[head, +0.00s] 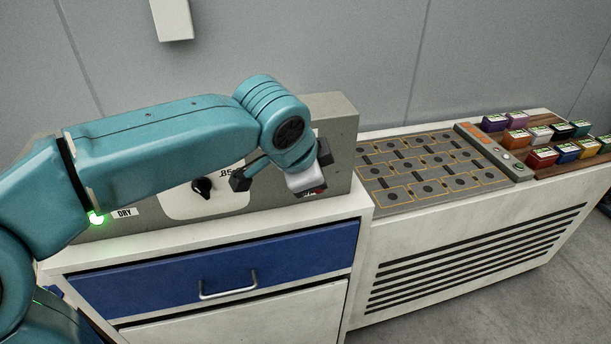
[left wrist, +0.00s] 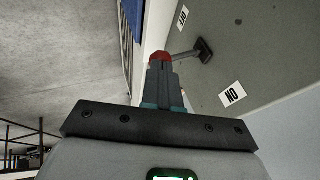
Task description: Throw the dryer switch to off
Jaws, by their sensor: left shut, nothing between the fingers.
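The dryer is a grey box (head: 338,125) on the cabinet, with a black dial (head: 203,188) on a white plate and a DRY label (head: 124,212). In the left wrist view, the switch has a dark base (left wrist: 204,49), a thin rod and a red knob (left wrist: 160,57). An ON label (left wrist: 232,95) and what looks like an OFF label (left wrist: 182,17) lie on either side of its base. My left gripper (left wrist: 160,66) is shut and empty, its tips at the knob; contact is unclear. In the head view my wrist covers the switch area. My right gripper is out of view.
The cabinet has a blue drawer (head: 215,268) with a metal handle. To the right are a grey tray of outlined slots (head: 425,172), a small control strip (head: 497,150) and several coloured boxes (head: 541,158). Floor at the lower right is clear.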

